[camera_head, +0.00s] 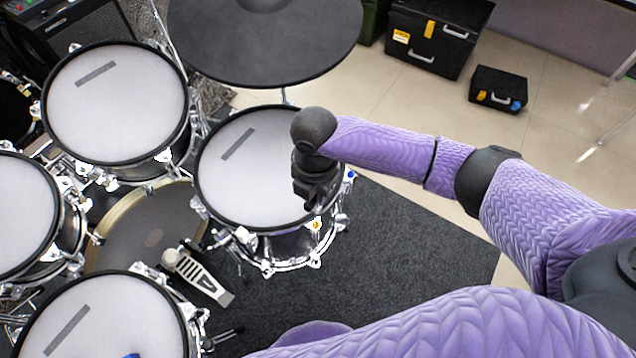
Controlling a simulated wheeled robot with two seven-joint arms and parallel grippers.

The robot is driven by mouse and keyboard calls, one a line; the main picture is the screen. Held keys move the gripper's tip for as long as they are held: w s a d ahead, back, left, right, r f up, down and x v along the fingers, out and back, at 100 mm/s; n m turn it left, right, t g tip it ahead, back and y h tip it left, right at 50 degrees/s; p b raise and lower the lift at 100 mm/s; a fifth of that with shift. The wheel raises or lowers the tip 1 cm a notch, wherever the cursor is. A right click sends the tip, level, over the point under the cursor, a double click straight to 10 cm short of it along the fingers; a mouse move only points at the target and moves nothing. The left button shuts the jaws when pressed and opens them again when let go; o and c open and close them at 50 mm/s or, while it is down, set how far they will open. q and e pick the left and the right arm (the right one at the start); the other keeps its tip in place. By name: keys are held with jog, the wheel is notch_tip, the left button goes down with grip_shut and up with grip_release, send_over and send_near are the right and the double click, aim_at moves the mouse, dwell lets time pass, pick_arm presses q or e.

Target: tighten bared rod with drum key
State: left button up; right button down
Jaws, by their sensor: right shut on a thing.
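My right gripper (316,203) points down over the near right rim of the white mesh drum (255,185) in the middle. Its dark body hides part of the drum head and rim, and its fingers are too small and dark to make out. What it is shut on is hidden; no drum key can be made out. A small yellow spot (316,225) shows on the rim just below the gripper, and a blue spot (351,175) shows at the rim's right side. I cannot tell which rod is bared. My left gripper is not in view.
Other mesh drums stand at upper left (116,112), far left (20,218) and lower left (105,325). A black cymbal pad (265,35) hangs behind. A pedal (199,276) sits on the dark mat (430,250). Black cases (433,42) stand at the back.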

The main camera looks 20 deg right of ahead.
aim_at(315, 209)
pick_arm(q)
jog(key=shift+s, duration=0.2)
pick_arm(e)
jog(key=shift+a+r+p, duration=0.1)
jog(key=shift+r+p, duration=0.05)
jog(key=shift+p, duration=0.15)
jog(key=shift+f+b, duration=0.85)
jog(key=shift+f, duration=0.95)
jog(key=shift+f+b, duration=0.85)
jog(key=shift+f, duration=0.9)
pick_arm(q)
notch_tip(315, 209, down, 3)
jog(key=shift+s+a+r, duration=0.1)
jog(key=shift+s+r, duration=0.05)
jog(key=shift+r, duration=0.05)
